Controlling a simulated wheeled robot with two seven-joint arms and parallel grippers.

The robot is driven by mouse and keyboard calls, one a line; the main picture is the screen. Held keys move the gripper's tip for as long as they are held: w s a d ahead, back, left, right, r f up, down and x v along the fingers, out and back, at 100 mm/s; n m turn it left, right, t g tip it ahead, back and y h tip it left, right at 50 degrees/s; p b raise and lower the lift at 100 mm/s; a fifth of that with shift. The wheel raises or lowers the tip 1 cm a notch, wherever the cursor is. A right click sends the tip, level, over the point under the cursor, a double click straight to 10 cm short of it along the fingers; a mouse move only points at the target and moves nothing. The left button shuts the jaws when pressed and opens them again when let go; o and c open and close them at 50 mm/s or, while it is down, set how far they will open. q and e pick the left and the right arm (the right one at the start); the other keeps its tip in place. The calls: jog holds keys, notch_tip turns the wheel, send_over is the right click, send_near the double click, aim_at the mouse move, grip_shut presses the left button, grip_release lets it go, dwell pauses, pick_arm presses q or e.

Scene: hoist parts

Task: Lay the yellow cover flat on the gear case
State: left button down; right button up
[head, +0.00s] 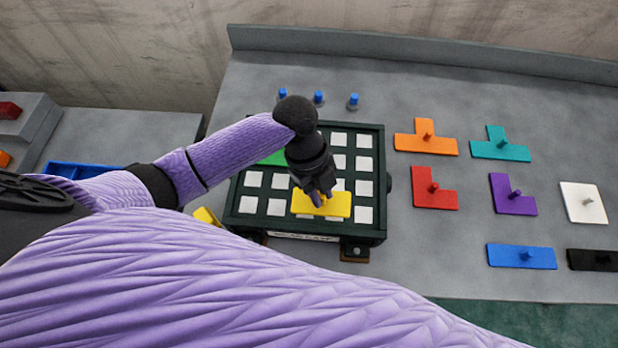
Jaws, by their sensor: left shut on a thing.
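The yellow cover (338,205) is a flat rectangular plate at the lower middle of the gear case, in the head view. The gear case (378,229) is a dark green box on the bench, with a grid of white squares on top. My left gripper (319,197) points down over the case and is shut on the yellow cover. I cannot tell whether the cover touches the case. A green piece (273,158) lies on the case's left part, partly hidden by my arm. My right gripper is not in view.
Right of the case lie orange (426,143), teal (500,146), red (433,192), purple (513,195), white (583,203), blue (521,256) and black (592,260) knobbed covers. Several blue-topped pegs (318,97) stand behind the case. Another yellow object (207,216) shows at its left.

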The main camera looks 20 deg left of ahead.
pick_arm(q)
notch_tip(320, 180, down, 5)
jog(key=shift+a+r+b, duration=0.1)
jog(key=shift+r+b, duration=0.05)
jog(key=shift+b, duration=0.4)
jog(key=c, duration=0.6)
grip_release()
